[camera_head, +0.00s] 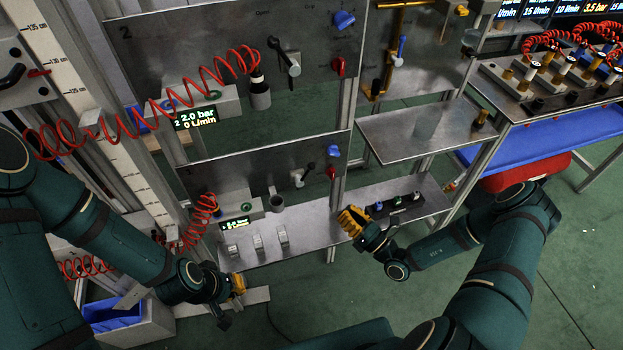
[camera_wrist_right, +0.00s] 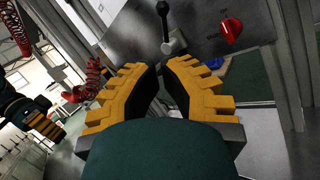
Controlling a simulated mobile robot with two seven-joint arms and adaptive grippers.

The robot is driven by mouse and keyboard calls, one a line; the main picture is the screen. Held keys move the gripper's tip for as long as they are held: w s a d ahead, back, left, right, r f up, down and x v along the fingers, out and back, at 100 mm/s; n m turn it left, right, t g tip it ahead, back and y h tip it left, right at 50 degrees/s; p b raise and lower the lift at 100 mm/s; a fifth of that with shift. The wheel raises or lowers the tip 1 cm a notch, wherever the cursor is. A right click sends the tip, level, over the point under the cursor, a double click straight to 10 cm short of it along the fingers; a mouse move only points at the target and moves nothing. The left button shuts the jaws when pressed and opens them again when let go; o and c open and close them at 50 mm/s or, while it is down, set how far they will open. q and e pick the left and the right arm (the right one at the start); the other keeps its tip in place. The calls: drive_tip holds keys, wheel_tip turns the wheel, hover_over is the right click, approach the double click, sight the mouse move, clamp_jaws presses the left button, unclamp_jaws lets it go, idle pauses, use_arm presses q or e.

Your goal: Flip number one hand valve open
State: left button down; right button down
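The lower panel (camera_head: 240,170) carries a hand valve with a black lever (camera_head: 307,168) on a light metal body, left of a red knob (camera_head: 331,173). In the right wrist view the lever (camera_wrist_right: 163,22) stands upright above the valve body, beyond my fingertips and not touching them. My right gripper (camera_head: 352,220) is in front of and below the valve, over the lower shelf's front edge. In the wrist view its yellow fingers (camera_wrist_right: 158,66) converge with tips nearly together and nothing held. My left gripper (camera_head: 238,284) hangs low, below the shelf's left end; its finger opening is unclear.
The upper panel, marked 2 (camera_head: 180,40), has a similar black-lever valve (camera_head: 283,57) and red knob. Red coiled hoses (camera_head: 195,220) hang at left.

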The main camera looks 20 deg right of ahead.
drive_tip(key=x, duration=1.4)
drive_tip(key=shift+b, duration=0.35)
